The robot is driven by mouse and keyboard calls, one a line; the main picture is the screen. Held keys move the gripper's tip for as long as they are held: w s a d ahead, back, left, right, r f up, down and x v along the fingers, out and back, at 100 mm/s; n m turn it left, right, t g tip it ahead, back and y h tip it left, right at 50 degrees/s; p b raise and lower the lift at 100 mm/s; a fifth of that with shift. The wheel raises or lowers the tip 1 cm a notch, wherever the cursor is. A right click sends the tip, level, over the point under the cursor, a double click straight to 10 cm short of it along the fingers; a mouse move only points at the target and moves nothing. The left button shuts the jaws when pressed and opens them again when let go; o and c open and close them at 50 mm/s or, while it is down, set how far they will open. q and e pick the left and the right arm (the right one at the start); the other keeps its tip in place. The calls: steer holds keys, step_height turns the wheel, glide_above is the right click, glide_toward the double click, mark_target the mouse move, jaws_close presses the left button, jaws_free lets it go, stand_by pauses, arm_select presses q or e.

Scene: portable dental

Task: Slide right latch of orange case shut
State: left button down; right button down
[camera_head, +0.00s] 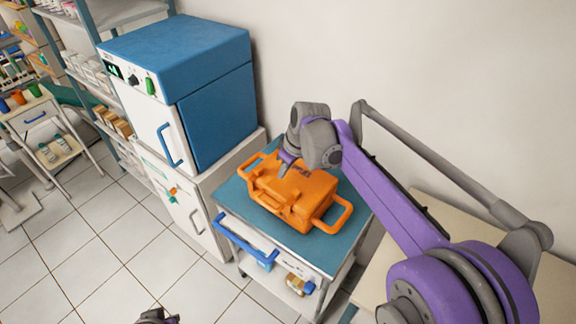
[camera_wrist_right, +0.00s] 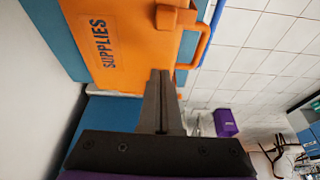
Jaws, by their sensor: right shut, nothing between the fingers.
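The orange case (camera_head: 318,187) lies closed on the blue top of a small cart, with handle loops at its ends. My right gripper (camera_head: 285,168) is above the case, fingers pointing down. In the wrist view its fingertips (camera_wrist_right: 160,73) are together and empty, apart from the dark piece in the picture. Whether the fingertips touch the case is unclear. A small part of my left gripper (camera_head: 157,316) shows at the bottom edge.
The cart (camera_head: 236,190) has a blue handle and loaded lower shelves. A blue and white cabinet (camera_head: 215,100) stands close at its left. A wall is behind, and a pale table (camera_head: 385,270) is at right. Tiled floor is open at front left.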

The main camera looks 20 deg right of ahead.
mark_target(299, 193)
steer(key=x, duration=0.4)
steer(key=shift+s+d+f, duration=0.15)
steer(key=shift+s+d, duration=0.75)
steer(key=shift+s, duration=0.2)
steer(key=shift+s+d, duration=0.25)
steer(key=shift+s, duration=0.15)
steer(key=s+d, duration=0.2)
steer(key=s, duration=0.1)
steer(key=shift+w, duration=0.15)
